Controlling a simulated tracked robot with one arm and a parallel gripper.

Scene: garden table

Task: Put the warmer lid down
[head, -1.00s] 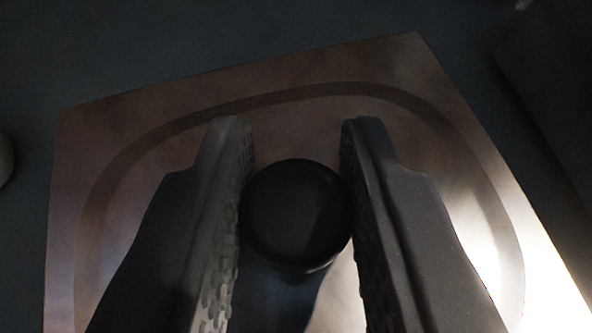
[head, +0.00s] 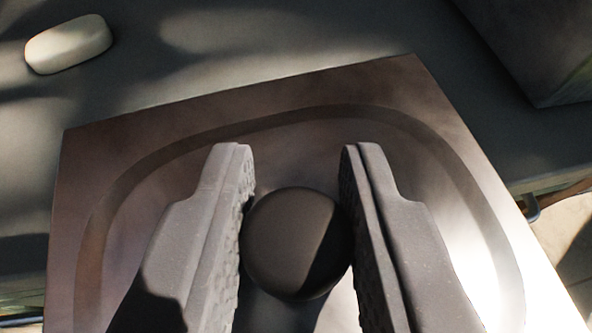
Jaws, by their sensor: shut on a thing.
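The warmer lid (head: 85,190) is a brownish metal rectangular plate with a rounded, stepped outline, seen from above in the head view. A round dark knob (head: 296,243) stands at its middle. My gripper (head: 296,190) is shut on the knob, with one finger pad on each side of it. The lid's lower part is hidden behind my fingers and cut off by the frame's bottom edge. The picture does not show clearly how high the lid is above the table.
A grey table surface (head: 240,45) shows beyond the lid. A pale rounded block (head: 68,44) lies on it at the upper left. A dark box-like thing (head: 535,45) stands at the upper right. The table's edge (head: 550,182) shows at the right, with lighter ground beyond.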

